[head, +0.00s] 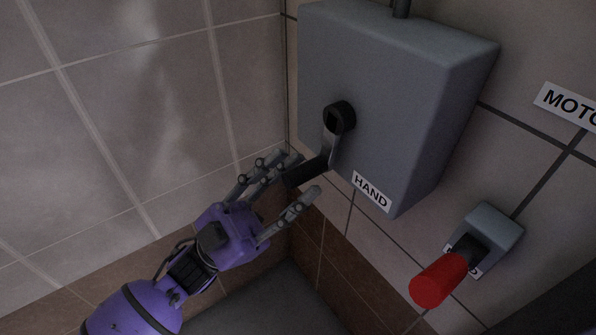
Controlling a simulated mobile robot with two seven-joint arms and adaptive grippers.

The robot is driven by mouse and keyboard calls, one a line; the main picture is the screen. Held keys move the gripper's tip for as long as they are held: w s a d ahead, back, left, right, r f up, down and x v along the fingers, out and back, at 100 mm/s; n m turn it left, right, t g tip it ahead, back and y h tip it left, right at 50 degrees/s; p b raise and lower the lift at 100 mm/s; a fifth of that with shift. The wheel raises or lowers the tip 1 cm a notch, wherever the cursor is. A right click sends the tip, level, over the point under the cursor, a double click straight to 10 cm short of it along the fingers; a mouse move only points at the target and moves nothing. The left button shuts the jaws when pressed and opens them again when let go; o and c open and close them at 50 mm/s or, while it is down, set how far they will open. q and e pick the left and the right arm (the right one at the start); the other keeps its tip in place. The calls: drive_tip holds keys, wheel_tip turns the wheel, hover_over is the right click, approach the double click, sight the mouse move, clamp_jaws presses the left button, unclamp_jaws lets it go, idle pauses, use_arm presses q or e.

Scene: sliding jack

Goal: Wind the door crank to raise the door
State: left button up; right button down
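The door crank (333,137) is a grey arm on a black round hub, on the front of a grey wall box labelled HAND. Its arm hangs down from the hub, and a black handle (305,174) sticks out at its lower end toward the left. My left gripper (303,173) is purple with grey fingers and reaches up from the lower left. Its fingers are spread apart, with the handle's end between or just by the fingertips. I cannot tell if they touch it. My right gripper is not in view. The door is not in view.
The grey box (400,90) is fixed to the tiled wall. To its lower right, a red knob (438,280) sticks out from a small grey box (491,232). A partly cut-off label starting MOTO (568,104) is at the right. Free space lies left of the crank.

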use_arm(q)
drive_tip(key=shift+x, duration=0.9)
clamp_jaws()
